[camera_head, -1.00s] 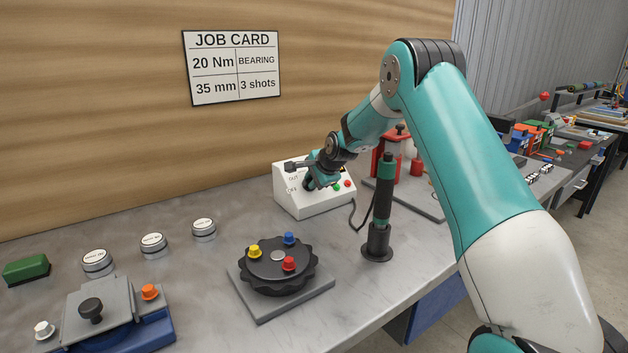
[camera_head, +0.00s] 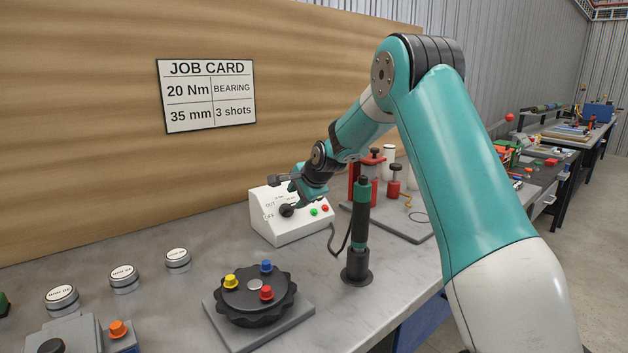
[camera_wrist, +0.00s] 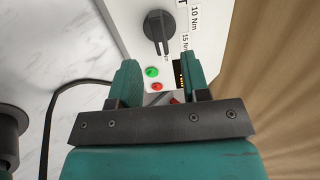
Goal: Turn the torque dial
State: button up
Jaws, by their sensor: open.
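The torque dial is a black knob (camera_head: 287,210) on the sloped face of a white control box (camera_head: 297,230). In the wrist view the dial (camera_wrist: 158,28) shows beyond my fingertips, near the printed labels 10 Nm and 15 Nm. My gripper (camera_wrist: 159,62) is open, with nothing between its two green fingers. In the head view my gripper (camera_head: 284,182) hovers by the upper part of the box, above the dial and apart from it. Part of the box's top and printed scale is hidden behind my gripper.
A green and red button (camera_wrist: 152,71) sit beside the dial. A black-and-green driver (camera_head: 361,220) stands upright in its holder right of the box, with a cable. A black turntable with coloured knobs (camera_head: 250,295) is in front. Bare grey bench lies left of the box.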

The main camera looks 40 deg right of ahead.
jog(key=b+v, duration=0.1)
jog(key=v, duration=1)
jog(key=shift+s+r, duration=0.2)
jog(key=s+a+n+g+y, duration=0.2)
jog(key=s+a+n, duration=0.5)
jog(key=a, duration=0.4)
jog(key=s+a+n+g+y, duration=0.2)
jog(key=s+a+n, duration=0.5)
jog(key=a, duration=0.4)
jog(key=s+a+f+n+g, duration=0.2)
jog(key=s+n, duration=0.3)
jog(key=s, duration=0.5)
jog(key=s+a+f+n+g, duration=0.2)
jog(key=s+a+n, duration=0.3)
jog(key=s, duration=0.4)
jog(key=shift+s+a+n, duration=0.3)
jog(key=shift+s+n, duration=0.05)
jog(key=shift+n, duration=0.15)
